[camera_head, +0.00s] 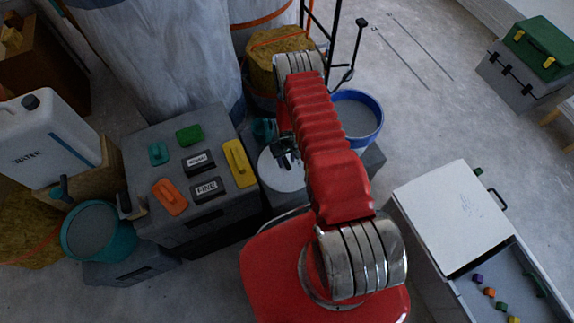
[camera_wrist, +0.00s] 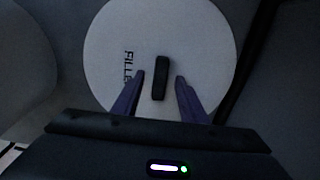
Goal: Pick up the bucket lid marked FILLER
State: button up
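The bucket lid marked FILLER (camera_wrist: 205,45) is a round white disc with a dark bar-shaped handle (camera_wrist: 161,78) at its middle. Its lettering is partly covered by a finger in the wrist view. In the head view the lid (camera_head: 284,178) lies on a grey surface left of my red arm, partly hidden by the gripper. My gripper (camera_wrist: 160,88) is open over the lid, with one purple finger on each side of the handle and a gap on both sides. I cannot tell how high the fingertips are above the lid.
A grey box (camera_head: 205,222) with several sanding blocks stands left of the lid. A blue-rimmed bucket (camera_head: 376,137) stands behind my arm to the right. A teal bucket (camera_head: 112,228) and a white water canister (camera_head: 30,125) are at the left. A white-topped drawer unit (camera_head: 437,205) stands at the right.

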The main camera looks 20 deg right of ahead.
jog(key=shift+c, duration=0.4)
grip_shut()
dwell(0.4)
